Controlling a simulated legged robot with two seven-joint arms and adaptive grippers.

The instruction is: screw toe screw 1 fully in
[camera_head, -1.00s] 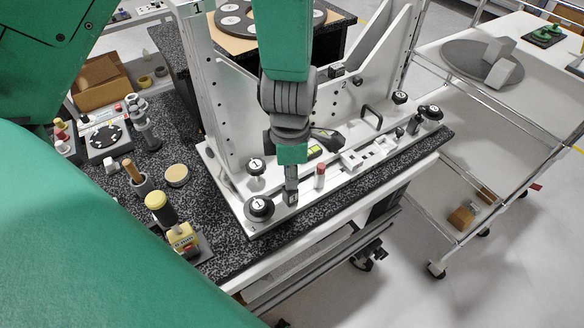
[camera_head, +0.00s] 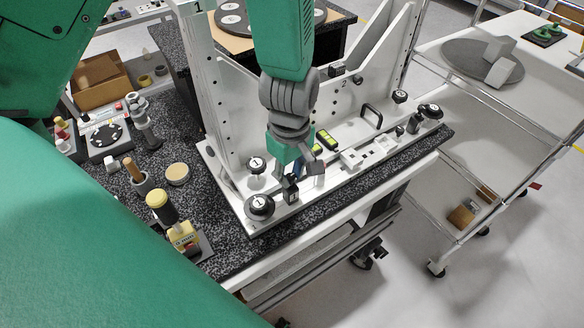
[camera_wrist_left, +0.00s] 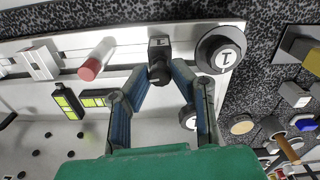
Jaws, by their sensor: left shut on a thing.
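Toe screw 1 (camera_wrist_left: 157,77) is a small dark screw head on a black block (camera_wrist_left: 159,45) at the front edge of the white fixture base (camera_head: 348,180). My left gripper (camera_wrist_left: 160,80) comes down from above, its two blue-grey fingers closing in on the screw from both sides, and is shut on it. In the head view my left gripper (camera_head: 293,180) hides most of the screw; the block shows below the fingers. How deep the screw sits cannot be told. My right gripper is not in view.
A red-tipped pin (camera_wrist_left: 92,68) and green level vials (camera_wrist_left: 68,102) are close by. The fixture's upright plate (camera_head: 232,110) rises behind. A yellow-topped post (camera_head: 157,200) stands front left.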

